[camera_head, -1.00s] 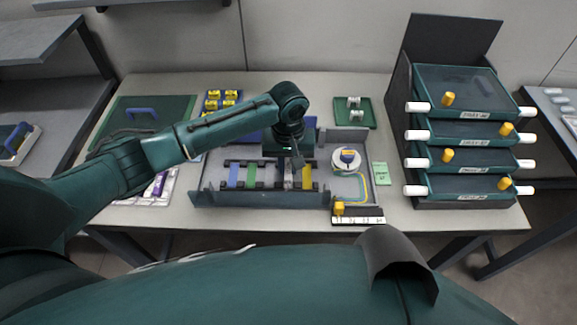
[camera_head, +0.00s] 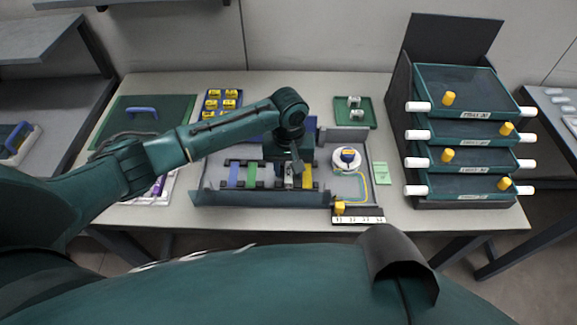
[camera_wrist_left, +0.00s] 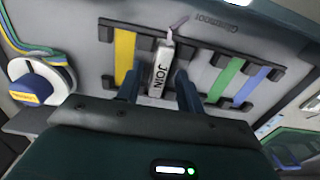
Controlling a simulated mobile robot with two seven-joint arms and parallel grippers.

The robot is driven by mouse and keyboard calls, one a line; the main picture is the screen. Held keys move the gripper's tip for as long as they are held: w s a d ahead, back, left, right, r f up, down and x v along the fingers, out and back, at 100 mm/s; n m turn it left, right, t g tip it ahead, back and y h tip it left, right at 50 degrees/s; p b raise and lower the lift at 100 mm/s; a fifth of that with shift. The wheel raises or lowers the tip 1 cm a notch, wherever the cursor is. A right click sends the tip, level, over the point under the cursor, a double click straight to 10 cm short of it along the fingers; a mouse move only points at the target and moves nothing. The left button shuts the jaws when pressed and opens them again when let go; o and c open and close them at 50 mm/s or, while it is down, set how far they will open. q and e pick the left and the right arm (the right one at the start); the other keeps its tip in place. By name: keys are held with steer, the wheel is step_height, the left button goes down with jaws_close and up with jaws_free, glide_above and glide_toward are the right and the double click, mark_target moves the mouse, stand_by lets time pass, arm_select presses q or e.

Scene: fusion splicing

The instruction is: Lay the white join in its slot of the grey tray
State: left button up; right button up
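The white join (camera_wrist_left: 159,68), marked JOIN, lies in a slot of the grey tray (camera_wrist_left: 207,60), between the yellow strip (camera_wrist_left: 125,55) and the green strip (camera_wrist_left: 225,78). In the head view the join (camera_head: 289,176) is partly covered by my left gripper (camera_head: 296,168). In the left wrist view the fingers of my left gripper (camera_wrist_left: 159,92) stand open on either side of the join's near end, with a gap at each side. A thin pale piece sticks out of the join's far end. My right gripper is not in view.
A white reel (camera_head: 346,161) with yellow fibre sits in the tray's right part. A stack of green drawers (camera_head: 468,135) stands at the right. A green mat (camera_head: 150,115) and a blue tray of yellow pieces (camera_head: 222,103) lie at the back left.

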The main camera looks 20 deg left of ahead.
mark_target(288, 172)
arm_select(q)
step_height(288, 172, up, 12)
steer(key=shift+r, duration=0.15)
stand_by(0.3)
stand_by(0.4)
